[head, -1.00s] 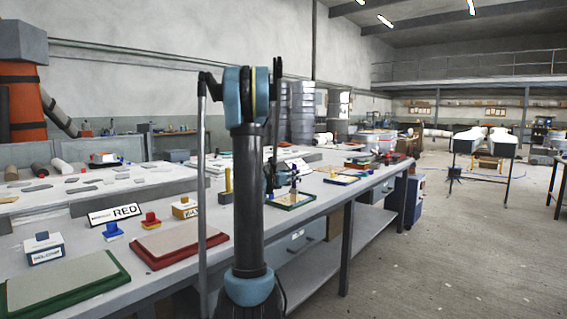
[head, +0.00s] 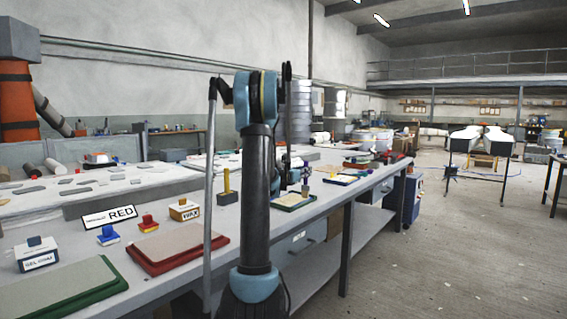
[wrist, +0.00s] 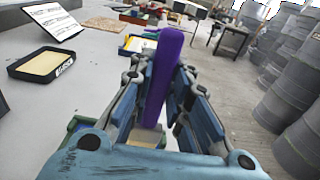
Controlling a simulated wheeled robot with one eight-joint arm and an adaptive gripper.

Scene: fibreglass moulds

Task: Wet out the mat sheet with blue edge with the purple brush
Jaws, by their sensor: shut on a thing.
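My gripper (wrist: 158,105) is shut on the purple brush (wrist: 165,70), whose handle stands up between the fingers in the wrist view. In the head view my gripper is partly hidden behind my arm, over the bench near a green-edged sheet (head: 293,200). A pale sheet with a blue edge (head: 342,179) lies on the bench farther right, apart from the gripper. The brush's bristle end is hidden by the fingers in the wrist view.
The long bench holds a red-edged sheet (head: 170,250), a RED sign (head: 110,216), a WAX box (head: 184,210) and a yellow-handled tool (head: 227,187). A dark-edged tray (wrist: 41,65) shows in the wrist view. Grey drums (wrist: 297,125) stand right there. Open floor lies right of the bench.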

